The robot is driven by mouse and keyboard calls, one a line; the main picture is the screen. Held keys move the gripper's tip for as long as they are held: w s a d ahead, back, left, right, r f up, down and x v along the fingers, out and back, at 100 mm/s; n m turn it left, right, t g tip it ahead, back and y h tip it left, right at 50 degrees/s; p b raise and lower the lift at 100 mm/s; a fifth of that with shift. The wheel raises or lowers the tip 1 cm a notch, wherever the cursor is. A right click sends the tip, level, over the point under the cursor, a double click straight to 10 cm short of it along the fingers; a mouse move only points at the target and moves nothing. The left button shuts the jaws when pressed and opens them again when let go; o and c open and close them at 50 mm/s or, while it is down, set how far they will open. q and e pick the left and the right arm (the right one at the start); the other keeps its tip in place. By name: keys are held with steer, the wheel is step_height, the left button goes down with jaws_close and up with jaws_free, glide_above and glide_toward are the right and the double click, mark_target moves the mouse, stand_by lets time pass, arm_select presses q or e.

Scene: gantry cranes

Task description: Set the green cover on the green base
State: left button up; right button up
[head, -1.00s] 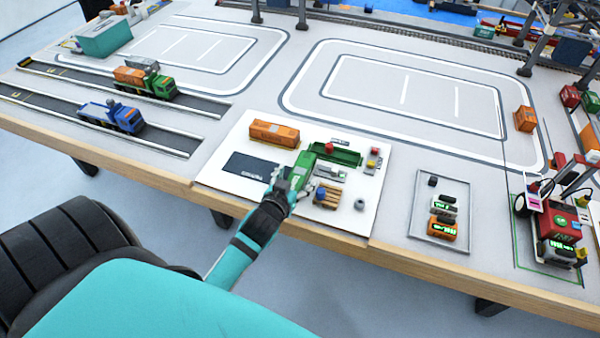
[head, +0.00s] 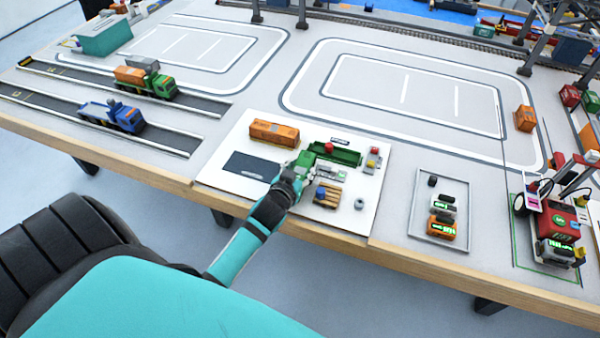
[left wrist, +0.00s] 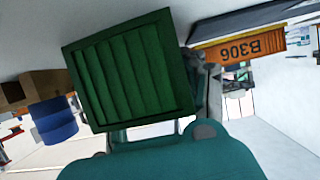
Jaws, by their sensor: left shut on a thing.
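My left gripper (head: 298,172) is shut on the green cover (head: 304,159), near the middle of the white board. In the left wrist view the cover (left wrist: 130,72) is a ribbed green panel that fills the centre, with a gripper finger (left wrist: 207,85) at its right side. The dark green base (head: 345,156) lies on the board just right of and behind the cover. The cover overlaps its left end in the head view; I cannot tell whether they touch. My right gripper is not in view.
An orange container (head: 274,132) stands behind left on the board (head: 225,183); its B306 marking shows in the left wrist view (left wrist: 240,48). A wooden pallet (head: 328,200) with a blue barrel (head: 320,192) is close on the right. A dark mat (head: 250,166) lies left.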

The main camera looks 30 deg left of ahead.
mark_target(300, 170)
arm_select(q)
steer(key=shift+r, duration=0.1)
steer(key=shift+c, duration=0.4)
steer(key=shift+r, duration=0.3)
step_height(300, 170, up, 9)
steer(key=shift+r+p, duration=0.15)
steer(key=shift+p, duration=0.15)
steer(key=s+d+r+m+h, duration=0.2)
steer(key=s+d+r+h, duration=0.1)
steer(key=s+d+r, duration=0.4)
steer(key=d+r, duration=0.3)
steer(key=d, duration=0.3)
steer(key=shift+d+r+m, duration=0.2)
steer(key=shift+m, duration=0.1)
steer(key=shift+s+d+t, duration=0.1)
steer(key=shift+t, duration=0.2)
